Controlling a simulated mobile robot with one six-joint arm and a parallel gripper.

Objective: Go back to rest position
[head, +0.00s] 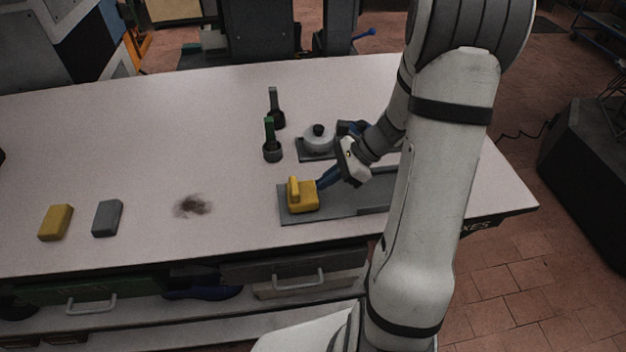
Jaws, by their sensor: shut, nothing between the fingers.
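My gripper (326,177) is shut and empty, at the end of my bent arm over the right part of the table. Its blue fingertips are close beside a yellow block with an upright handle (302,200); I cannot tell whether they touch it. The yellow block sits on the left end of a flat grey plate (345,203). My arm hides the right end of that plate.
On the white table (130,140) lie a yellow block (56,222), a grey block (107,218) and a dark smudge (191,206). Two dark-based upright tools (271,145) and a round pale lidded thing (318,140) stand behind the plate. The table's left middle is clear.

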